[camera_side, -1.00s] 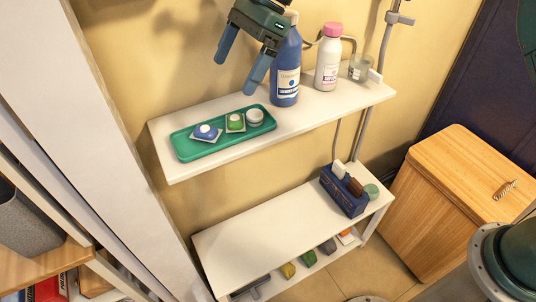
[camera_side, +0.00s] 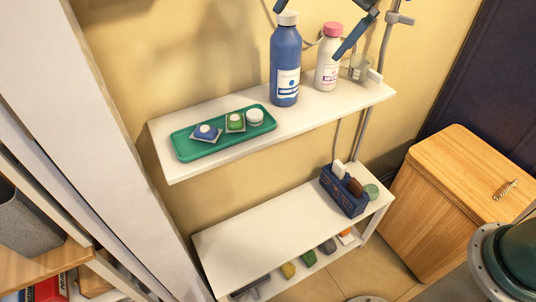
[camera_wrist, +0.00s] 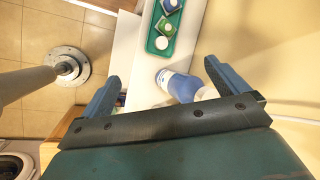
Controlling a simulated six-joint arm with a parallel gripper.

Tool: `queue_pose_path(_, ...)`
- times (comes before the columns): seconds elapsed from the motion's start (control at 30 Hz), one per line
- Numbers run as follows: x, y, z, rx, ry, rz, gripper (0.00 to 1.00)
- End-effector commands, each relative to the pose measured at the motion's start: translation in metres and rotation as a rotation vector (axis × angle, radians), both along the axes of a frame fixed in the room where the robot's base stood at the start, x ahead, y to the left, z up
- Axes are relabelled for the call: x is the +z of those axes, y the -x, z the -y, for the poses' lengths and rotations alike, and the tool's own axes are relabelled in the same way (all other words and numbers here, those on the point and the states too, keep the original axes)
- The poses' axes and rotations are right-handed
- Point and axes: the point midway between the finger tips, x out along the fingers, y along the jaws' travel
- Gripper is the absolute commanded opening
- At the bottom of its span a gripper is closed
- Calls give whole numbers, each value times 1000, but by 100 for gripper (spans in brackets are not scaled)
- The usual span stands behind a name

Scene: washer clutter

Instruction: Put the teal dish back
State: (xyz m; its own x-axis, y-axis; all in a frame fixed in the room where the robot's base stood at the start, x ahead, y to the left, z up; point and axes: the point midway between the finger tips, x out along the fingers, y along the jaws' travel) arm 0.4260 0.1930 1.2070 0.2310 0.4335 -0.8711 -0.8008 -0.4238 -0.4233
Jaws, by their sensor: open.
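The teal dish (camera_side: 200,152) is a long shallow tray lying flat on the left part of the upper white shelf. It holds a blue packet (camera_side: 206,133), a green packet (camera_side: 235,122) and a small white round jar (camera_side: 255,117). The dish also shows at the top of the wrist view (camera_wrist: 152,44), partly cut off. My gripper (camera_side: 307,32) is open and empty, high above the right part of that shelf, to the right of the dish. Its fingers also frame the wrist view (camera_wrist: 162,72). Most of it is out of the side view.
A blue bottle (camera_side: 285,65), a white bottle with a pink cap (camera_side: 327,62) and a clear cup (camera_side: 359,68) stand on the upper shelf (camera_side: 160,150). The lower shelf (camera_side: 260,235) is mostly bare, with a dark blue caddy (camera_side: 342,195) at its right end. A wooden hamper (camera_side: 440,200) stands right.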

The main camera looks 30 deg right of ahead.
Motion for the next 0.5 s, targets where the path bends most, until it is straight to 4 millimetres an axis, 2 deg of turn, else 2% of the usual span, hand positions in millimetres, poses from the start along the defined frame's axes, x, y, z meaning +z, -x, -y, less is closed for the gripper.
queue_pose_path(0.2,12,42,42,140,117,154,99)
queue_pose_path(0.5,7,105,95,348,314,316,99)
